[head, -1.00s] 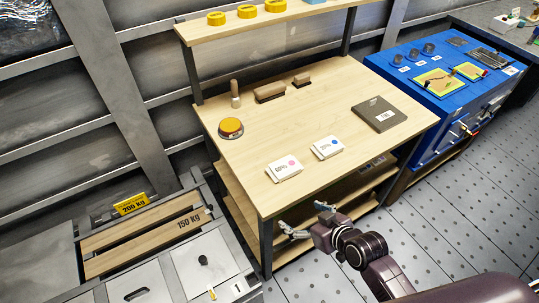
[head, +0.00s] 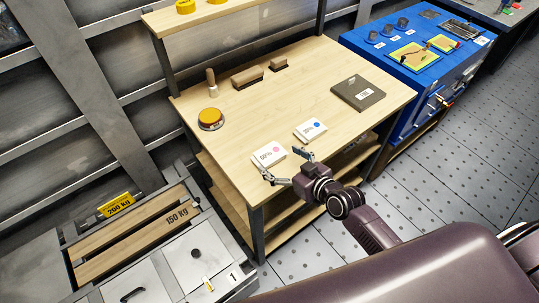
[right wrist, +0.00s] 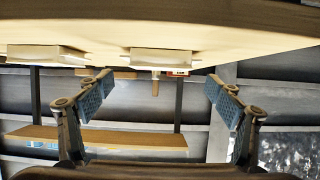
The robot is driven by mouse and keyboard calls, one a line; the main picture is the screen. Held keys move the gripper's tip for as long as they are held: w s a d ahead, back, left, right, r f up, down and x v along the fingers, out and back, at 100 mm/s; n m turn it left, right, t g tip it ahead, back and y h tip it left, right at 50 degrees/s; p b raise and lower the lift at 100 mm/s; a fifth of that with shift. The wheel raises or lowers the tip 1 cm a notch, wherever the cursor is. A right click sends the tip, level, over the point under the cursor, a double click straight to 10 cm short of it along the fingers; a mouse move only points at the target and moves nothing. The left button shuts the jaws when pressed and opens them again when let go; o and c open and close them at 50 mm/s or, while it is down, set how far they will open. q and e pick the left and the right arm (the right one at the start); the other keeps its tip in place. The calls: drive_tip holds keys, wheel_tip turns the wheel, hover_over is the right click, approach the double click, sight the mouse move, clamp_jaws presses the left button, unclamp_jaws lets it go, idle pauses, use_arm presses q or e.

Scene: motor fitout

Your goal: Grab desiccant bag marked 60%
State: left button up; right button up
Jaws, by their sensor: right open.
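The white desiccant bag with a pink dot, its print looking like 60% (head: 268,154), lies flat near the front edge of the wooden workbench (head: 330,60). A second white bag with a blue dot (head: 310,130) lies to its right; its figure is hard to read. My right gripper (head: 286,165) is open and empty at the bench's front edge, fingers spread, just in front of the pink-dot bag. In the right wrist view, seen upside down, the pink-dot bag (right wrist: 163,60) is centred beyond the open fingers (right wrist: 159,84). The left gripper is not in view.
A blue workbench (head: 395,75) is at right. A metal cabinet with weights (head: 165,245) is at lower left.

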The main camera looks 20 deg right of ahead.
sight(269, 153)
drive_tip(key=shift+p+x, duration=0.35)
drive_tip(key=shift+x, duration=2.65)
drive_tip(key=c, duration=1.2)
drive_tip(key=shift+c, duration=0.7)
